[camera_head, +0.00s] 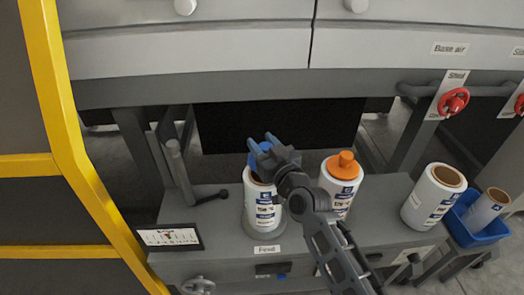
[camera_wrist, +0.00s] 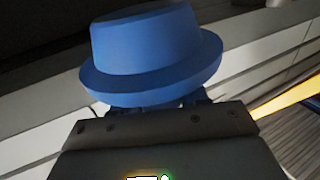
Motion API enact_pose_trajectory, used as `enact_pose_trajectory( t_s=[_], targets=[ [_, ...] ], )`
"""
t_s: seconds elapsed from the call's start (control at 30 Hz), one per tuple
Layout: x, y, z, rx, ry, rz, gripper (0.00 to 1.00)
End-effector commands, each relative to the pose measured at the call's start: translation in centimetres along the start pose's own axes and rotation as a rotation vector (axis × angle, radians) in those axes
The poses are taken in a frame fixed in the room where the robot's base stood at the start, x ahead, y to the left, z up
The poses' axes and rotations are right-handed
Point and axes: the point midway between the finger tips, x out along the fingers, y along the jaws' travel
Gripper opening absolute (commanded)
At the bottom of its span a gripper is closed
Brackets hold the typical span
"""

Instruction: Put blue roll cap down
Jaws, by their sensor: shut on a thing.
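The blue roll cap (camera_wrist: 150,50) fills the upper part of the wrist view, with its wide flange toward my gripper. It also shows partly in the head view (camera_head: 256,151). My gripper (camera_head: 266,145) is shut on the blue cap, above or beside the top of the left white roll (camera_head: 262,205) on the grey bench. My gripper hides part of that roll's top, so I cannot tell whether the cap touches the roll. In the wrist view the fingertips are mostly hidden behind the cap.
A white roll with an orange cap (camera_head: 342,172) stands just right of my gripper. An uncapped roll (camera_head: 432,198) stands farther right, beside a blue bin (camera_head: 475,225) holding another roll. A lever (camera_head: 178,165) and small chart (camera_head: 168,237) are at left. A yellow frame (camera_head: 60,130) bounds the left side.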

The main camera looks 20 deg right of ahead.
Motion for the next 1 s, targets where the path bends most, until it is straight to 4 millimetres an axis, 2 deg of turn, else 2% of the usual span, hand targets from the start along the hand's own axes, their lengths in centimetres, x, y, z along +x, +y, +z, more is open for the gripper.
enact_pose_trajectory(
  t_s=[0.07,0.2,0.33,0.77,0.8,1.0],
  targets=[
    [0.1,-0.2,0.4,0.0,0.0,0.0,0.09],
    [0.1,-0.1,2.7,0.001,0.0,0.002,0.09],
    [0.1,-0.1,4.1,0.001,0.0,0.001,0.09],
    [0.1,-0.2,4.5,0.001,0.001,0.0,0.09],
    [0.1,-0.2,4.4,0.001,0.0,0.0,0.46],
    [0.1,-0.2,4.4,0.001,0.0,0.0,0.65]
  ],
)
